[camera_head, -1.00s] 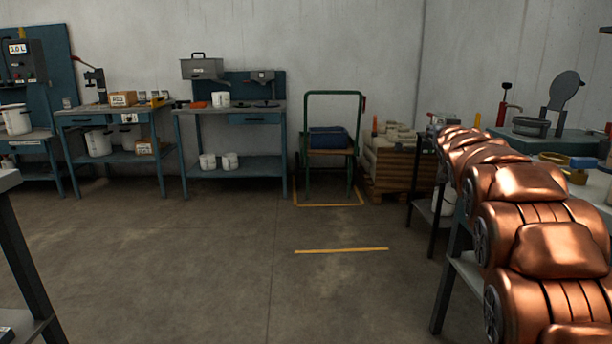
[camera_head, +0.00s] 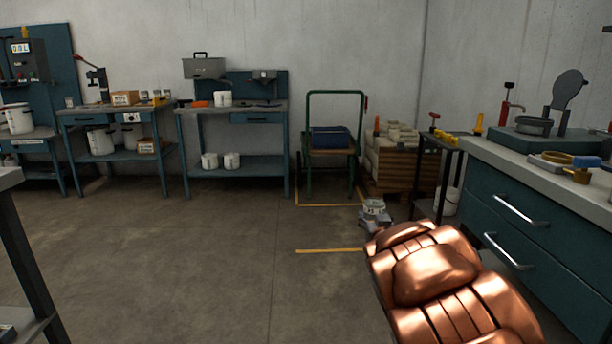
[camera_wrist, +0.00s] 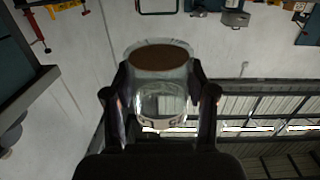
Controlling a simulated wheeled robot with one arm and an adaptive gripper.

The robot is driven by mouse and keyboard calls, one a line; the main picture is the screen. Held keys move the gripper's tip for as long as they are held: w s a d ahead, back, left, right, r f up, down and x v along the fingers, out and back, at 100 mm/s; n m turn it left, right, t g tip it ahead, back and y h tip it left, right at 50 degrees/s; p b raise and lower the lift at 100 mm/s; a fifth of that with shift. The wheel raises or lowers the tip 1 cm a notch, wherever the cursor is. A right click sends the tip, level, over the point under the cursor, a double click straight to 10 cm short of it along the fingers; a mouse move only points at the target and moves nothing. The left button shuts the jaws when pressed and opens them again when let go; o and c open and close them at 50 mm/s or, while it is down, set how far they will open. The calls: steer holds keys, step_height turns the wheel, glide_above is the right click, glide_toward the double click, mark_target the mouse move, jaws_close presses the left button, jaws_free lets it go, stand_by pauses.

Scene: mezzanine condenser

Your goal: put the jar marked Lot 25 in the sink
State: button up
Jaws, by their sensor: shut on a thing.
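My gripper (camera_head: 374,221) is shut on a small jar (camera_head: 374,206) with a pale label, held out in front of me over open floor. The label has dark marks too small to read with certainty. In the wrist view the jar (camera_wrist: 160,62) is clear glass with a brown end, and my gripper's (camera_wrist: 160,85) two dark fingers press its sides. No sink can be made out in either view.
A teal drawer cabinet (camera_head: 530,225) with a pale worktop stands at the right, close to my arm. A dark stand (camera_head: 443,170) is beside it. A green trolley (camera_head: 332,140) and a wooden pallet stack (camera_head: 400,165) are behind. Blue workbenches (camera_head: 230,150) line the back wall. The middle floor is clear.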

steer(key=shift+s+a+f, duration=0.1)
steer(key=shift+s+f, duration=0.3)
steer(key=shift+f, duration=0.15)
step_height(320, 180, up, 38)
steer(key=p, duration=3.8)
steer(key=shift+f, duration=0.1)
steer(key=shift+c, duration=0.6)
